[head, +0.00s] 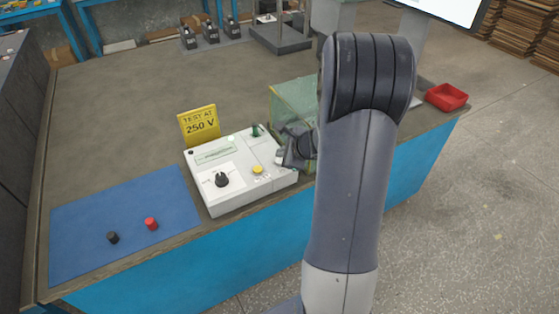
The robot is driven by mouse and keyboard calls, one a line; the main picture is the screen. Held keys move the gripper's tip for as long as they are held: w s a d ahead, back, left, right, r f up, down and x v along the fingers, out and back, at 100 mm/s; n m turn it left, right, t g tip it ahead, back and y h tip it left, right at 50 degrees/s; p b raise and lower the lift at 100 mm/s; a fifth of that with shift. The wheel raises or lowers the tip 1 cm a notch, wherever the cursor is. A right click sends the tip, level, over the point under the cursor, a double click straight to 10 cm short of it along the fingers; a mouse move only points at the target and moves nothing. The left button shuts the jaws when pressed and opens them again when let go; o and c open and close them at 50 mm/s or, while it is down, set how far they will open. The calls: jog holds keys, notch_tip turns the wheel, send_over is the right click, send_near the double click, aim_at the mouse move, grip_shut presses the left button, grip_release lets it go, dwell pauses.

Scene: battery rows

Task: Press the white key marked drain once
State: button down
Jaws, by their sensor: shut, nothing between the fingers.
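The white tester box (225,202) stands near the front edge of the bench. Its top carries a display strip (216,152), a black knob (222,180), a yellow button (257,169) and a small dark green part (257,130) at the back. My gripper (279,159) is shut and empty, low over the right side of the box top, right of the yellow button. I cannot make out a white key marked drain; the gripper covers part of that side. I cannot tell whether the fingertips touch the box.
A yellow "TEST AT 250 V" sign (198,124) stands behind the box. A greenish clear box (288,98) is behind my gripper. A blue mat (120,215) with a black cap (113,237) and red cap (151,224) lies left. A red tray (447,96) sits right.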

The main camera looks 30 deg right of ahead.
jog(key=shift+f+b, duration=0.35)
jog(key=shift+f, duration=0.05)
jog(key=shift+f+b, duration=0.4)
jog(key=shift+b, duration=0.1)
dwell(0.5)
jog(key=shift+r, duration=0.15)
jog(key=shift+r+p, duration=0.65)
jog(key=shift+r, duration=0.1)
jog(key=shift+r+p, duration=2.05)
jog(key=shift+r, duration=0.45)
